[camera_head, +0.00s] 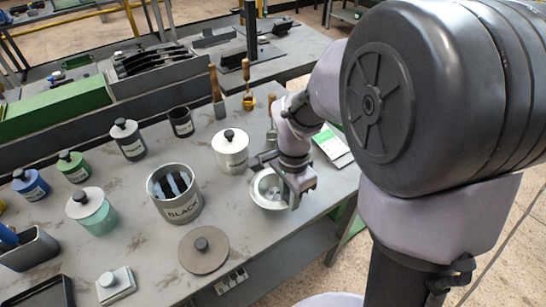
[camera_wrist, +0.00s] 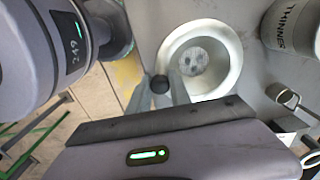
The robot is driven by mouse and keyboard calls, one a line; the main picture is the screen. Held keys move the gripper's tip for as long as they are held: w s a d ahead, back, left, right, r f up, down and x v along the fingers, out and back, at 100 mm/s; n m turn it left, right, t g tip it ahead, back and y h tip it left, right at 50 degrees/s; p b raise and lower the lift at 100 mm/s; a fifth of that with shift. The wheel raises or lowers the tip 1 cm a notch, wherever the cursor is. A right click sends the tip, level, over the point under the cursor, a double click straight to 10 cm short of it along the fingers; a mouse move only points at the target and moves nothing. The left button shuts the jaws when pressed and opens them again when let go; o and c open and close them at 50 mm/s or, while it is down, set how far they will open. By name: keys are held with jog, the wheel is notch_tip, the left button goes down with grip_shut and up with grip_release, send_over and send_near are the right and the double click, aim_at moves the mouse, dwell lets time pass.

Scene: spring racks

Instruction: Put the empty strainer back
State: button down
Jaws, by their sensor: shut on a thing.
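The strainer (camera_wrist: 232,62) is a white round cup with a wide rim and a grey speckled mesh at its bottom. It looks empty. In the head view the strainer (camera_head: 261,202) is near the right edge of the bench, partly behind my wrist. The knob seems to belong to the strainer, but the join is hidden. I cannot tell whether the strainer touches the bench.
A white thinner tin (camera_head: 231,157) stands just behind the strainer. An open tin marked BLACK (camera_head: 180,211) is to the left, with a round lid (camera_head: 203,262) in front. Paint jars, brushes and a green-white pad (camera_head: 333,148) are around. Bare bench lies between the BLACK tin and strainer.

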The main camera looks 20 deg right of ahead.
notch_tip(320, 180, down, 4)
jog(key=shift+d+r+b, duration=0.1)
jog(key=shift+r+b, duration=0.05)
jog(key=shift+b, duration=0.95)
jog(key=shift+r, duration=0.15)
jog(key=c, duration=1.2)
grip_release()
notch_tip(320, 180, up, 12)
jog(key=p, duration=0.5)
jog(key=shift+f+p, duration=0.2)
jog(key=shift+p, duration=0.15)
jog(key=s+a+r+n+t, duration=0.2)
jog(key=s+r+n, duration=0.1)
jog(key=s, duration=0.1)
jog(key=s+a+r+n+t+y, duration=0.1)
jog(key=s+a+r+n+t, duration=0.1)
jog(key=s+r+n, duration=0.1)
jog(key=s+a+r+n+t+y, duration=0.1)
jog(key=s+r+n, duration=0.3)
jog(key=s, duration=0.2)
jog(key=shift+a+r+t, duration=0.1)
jog(key=shift+a+t, duration=0.3)
